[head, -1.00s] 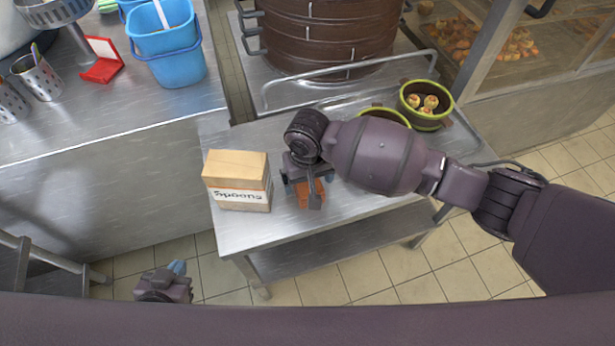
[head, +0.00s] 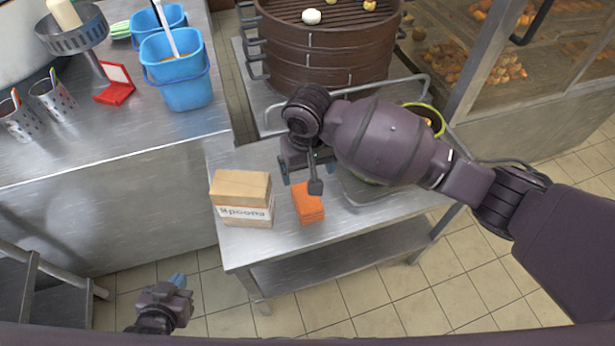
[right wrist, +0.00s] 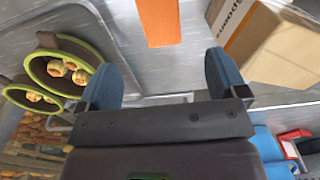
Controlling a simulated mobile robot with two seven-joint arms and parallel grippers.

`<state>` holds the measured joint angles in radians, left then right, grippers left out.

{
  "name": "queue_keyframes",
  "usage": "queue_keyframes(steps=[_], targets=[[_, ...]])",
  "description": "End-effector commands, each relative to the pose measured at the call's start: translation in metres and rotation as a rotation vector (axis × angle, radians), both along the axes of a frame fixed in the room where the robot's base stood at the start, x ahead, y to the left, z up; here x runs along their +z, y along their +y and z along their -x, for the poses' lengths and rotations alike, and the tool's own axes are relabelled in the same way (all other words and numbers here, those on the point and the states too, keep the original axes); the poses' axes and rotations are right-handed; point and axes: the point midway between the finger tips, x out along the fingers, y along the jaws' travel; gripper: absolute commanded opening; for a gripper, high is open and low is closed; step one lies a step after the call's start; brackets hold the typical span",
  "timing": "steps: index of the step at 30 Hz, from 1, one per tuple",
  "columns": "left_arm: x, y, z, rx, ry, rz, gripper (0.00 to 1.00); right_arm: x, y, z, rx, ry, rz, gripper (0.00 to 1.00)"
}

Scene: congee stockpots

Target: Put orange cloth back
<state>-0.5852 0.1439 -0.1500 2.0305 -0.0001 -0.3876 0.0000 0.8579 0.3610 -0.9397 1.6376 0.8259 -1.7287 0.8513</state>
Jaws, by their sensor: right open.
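The orange cloth (head: 308,203) is a folded stack lying on the steel table, just right of the spoons box (head: 242,197). The cloth (right wrist: 160,20) also shows at the top of the right wrist view, beyond the fingertips and touched by neither. My right gripper (head: 307,172) is open and empty, behind the cloth in the head view. Its two blue fingers (right wrist: 165,78) stand wide apart in the right wrist view. My left gripper (head: 178,285) is low at the bottom left over the floor, away from the table; its jaw state is unclear.
Green-rimmed bowls (right wrist: 68,68) with round buns stand on the table. A large brown steamer (head: 325,45) is behind. The table front beside the cloth is bare.

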Motion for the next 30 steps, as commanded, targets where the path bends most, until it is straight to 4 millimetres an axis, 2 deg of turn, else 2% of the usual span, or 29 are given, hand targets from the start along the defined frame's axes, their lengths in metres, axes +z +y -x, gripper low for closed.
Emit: queue_keyframes(steps=[3,12,23,30], targets=[[0.001,0.0,0.0,0.0,-0.001,0.0,0.0,0.005,0.0,0.0,0.0,0.0,0.0,0.91],[-0.001,0.0,0.0,0.0,0.002,0.0,0.0,0.004,0.001,0.002,0.002,0.001,-0.01,0.91],[0.002,0.0,-0.002,-0.001,-0.005,-0.001,0.0,-0.033,0.013,0.027,0.007,-0.076,-0.299,0.91],[0.003,0.0,-0.002,-0.001,-0.008,0.0,0.0,-0.05,0.005,0.04,-0.034,-0.204,-0.483,0.91]])
